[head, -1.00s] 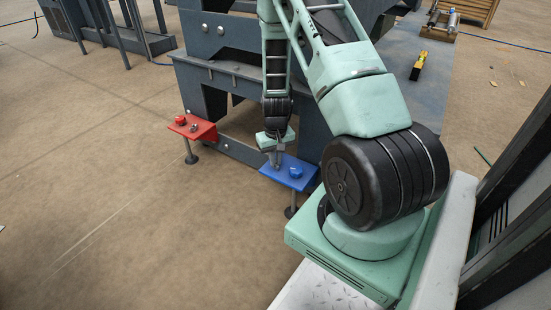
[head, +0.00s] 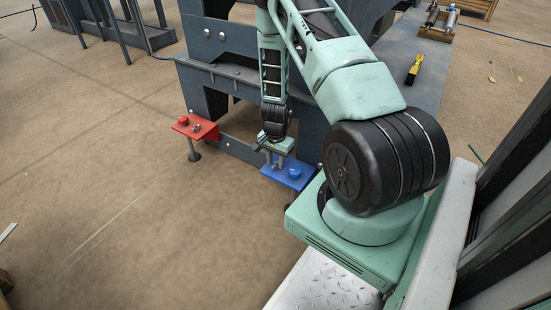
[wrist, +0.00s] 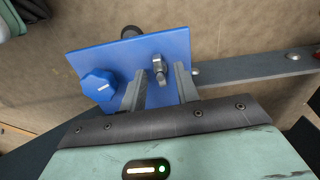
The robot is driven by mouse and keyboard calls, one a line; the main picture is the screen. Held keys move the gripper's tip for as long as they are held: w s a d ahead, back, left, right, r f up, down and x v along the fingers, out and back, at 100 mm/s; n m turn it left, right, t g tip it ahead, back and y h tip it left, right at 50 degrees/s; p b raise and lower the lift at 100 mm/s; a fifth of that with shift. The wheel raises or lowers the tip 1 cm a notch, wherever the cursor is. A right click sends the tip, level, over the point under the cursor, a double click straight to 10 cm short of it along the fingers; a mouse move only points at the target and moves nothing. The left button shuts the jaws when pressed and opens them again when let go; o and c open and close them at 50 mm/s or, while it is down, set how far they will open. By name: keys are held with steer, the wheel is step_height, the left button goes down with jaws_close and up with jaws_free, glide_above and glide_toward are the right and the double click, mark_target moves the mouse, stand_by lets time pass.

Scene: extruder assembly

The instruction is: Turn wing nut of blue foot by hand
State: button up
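The blue foot (head: 293,176) is a flat blue plate on the side of the dark grey frame. In the wrist view the plate (wrist: 115,57) carries a blue knob (wrist: 98,85) with a white mark at left, and a small metal stud with the wing nut (wrist: 159,68) near the middle. My gripper (wrist: 161,72) is open, with one finger on each side of the stud and a visible gap to each. In the head view my gripper (head: 274,156) is over the inner part of the plate and hides the wing nut there.
A red foot (head: 197,128) with its own knob sticks out from the frame at left. The dark frame (head: 225,75) stands close behind my gripper. A yellow-and-black tool (head: 414,69) lies at right on a grey surface.

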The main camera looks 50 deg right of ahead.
steer(key=shift+r, duration=0.15)
step_height(320, 180, up, 6)
steer(key=p, duration=0.5)
steer(key=shift+p, duration=0.4)
step_height(320, 180, up, 17)
steer(key=p, duration=0.7)
steer(key=shift+r, duration=0.1)
